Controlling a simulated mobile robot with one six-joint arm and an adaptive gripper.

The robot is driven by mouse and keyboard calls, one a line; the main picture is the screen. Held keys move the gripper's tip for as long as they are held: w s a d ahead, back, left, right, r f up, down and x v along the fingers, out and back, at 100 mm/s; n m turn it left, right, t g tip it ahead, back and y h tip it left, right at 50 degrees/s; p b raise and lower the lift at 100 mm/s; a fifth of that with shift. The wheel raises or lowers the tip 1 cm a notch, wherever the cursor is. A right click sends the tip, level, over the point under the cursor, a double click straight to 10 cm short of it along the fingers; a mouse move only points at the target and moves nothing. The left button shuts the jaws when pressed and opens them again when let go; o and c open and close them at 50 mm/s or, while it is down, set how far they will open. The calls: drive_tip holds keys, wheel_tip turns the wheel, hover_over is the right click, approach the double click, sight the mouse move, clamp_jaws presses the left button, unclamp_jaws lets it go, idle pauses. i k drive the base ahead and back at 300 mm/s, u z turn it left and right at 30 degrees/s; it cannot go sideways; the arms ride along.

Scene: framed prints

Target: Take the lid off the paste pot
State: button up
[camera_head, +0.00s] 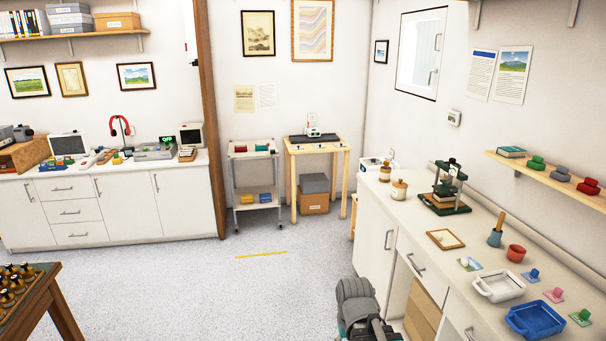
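Two small cream pots with brown tops stand on the right-hand white counter, toward its far end. The nearer pot (399,191) is squat, with a knobbed lid (400,182) sitting on it. The farther pot (385,174) stands just behind and to the left, also with a brown top. I cannot tell for sure which one is the paste pot. A grey part of my arm shows at the bottom edge, low in front of the right counter and well apart from both pots. I see no gripper fingertips.
The right counter (405,215) also holds a dark green press (446,190), a framed print (445,239), a brush in a blue-grey pot (496,235), a red pot (515,253), a white tray (498,287) and a blue tray (534,320). The floor (210,290) left of my arm is clear.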

sight(399, 184)
drive_tip(key=z, duration=0.05)
drive_tip(key=i, duration=1.55)
drive_tip(key=z, duration=0.6)
drive_tip(key=i, duration=1)
drive_tip(key=z, duration=0.3)
